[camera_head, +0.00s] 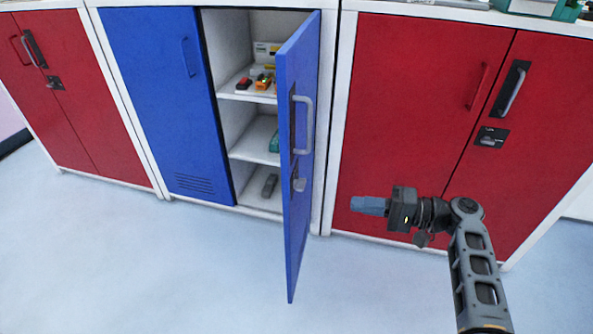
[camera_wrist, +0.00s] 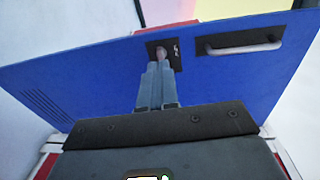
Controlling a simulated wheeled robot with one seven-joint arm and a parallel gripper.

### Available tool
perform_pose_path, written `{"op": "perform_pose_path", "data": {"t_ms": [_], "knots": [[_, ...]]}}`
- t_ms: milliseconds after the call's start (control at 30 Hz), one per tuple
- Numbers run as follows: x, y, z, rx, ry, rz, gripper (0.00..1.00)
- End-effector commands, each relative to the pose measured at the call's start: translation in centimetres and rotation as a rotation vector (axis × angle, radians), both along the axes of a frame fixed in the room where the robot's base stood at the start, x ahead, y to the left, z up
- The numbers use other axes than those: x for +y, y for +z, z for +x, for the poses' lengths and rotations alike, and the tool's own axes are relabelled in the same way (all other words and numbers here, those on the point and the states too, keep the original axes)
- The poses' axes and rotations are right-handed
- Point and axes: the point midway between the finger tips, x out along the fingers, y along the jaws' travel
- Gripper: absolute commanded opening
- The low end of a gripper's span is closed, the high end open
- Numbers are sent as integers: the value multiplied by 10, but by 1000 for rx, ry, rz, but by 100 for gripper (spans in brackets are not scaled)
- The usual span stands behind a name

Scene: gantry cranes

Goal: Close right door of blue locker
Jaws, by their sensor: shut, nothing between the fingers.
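The blue locker has its left door (camera_head: 158,95) shut and its right door (camera_head: 300,185) standing wide open, swung out toward me. The right door has a grey bar handle (camera_head: 304,125) and a small lock below it. My gripper (camera_head: 356,204) is to the right of the open door, in front of the red locker, pointing left toward the door's outer face. In the wrist view the gripper's fingers (camera_wrist: 158,82) are shut and empty, in line with the lock plate (camera_wrist: 165,50). The handle (camera_wrist: 243,46) lies to the right there. Whether the fingertips touch the door is unclear.
Red lockers stand on both sides, the right one (camera_head: 420,90) behind my arm and the left one (camera_head: 60,100) further off. The open locker's shelves (camera_head: 250,145) hold several small items. The pale floor (camera_head: 150,260) in front is clear.

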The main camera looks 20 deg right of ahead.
Motion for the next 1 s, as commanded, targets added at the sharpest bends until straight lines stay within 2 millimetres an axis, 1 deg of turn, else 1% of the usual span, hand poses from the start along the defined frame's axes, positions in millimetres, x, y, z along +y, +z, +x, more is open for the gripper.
{"op": "perform_pose_path", "data": {"t_ms": [33,133,233,333,467,800,900,1000], "knots": [[-6,12,6,-22,17,21,0],[-12,27,10,-51,44,52,0],[-11,32,12,-61,56,62,0],[-4,33,17,-61,59,62,0],[14,32,27,-60,59,61,0],[70,32,64,-59,59,61,0],[84,32,73,-59,59,61,0],[93,32,80,-59,57,60,0]]}}
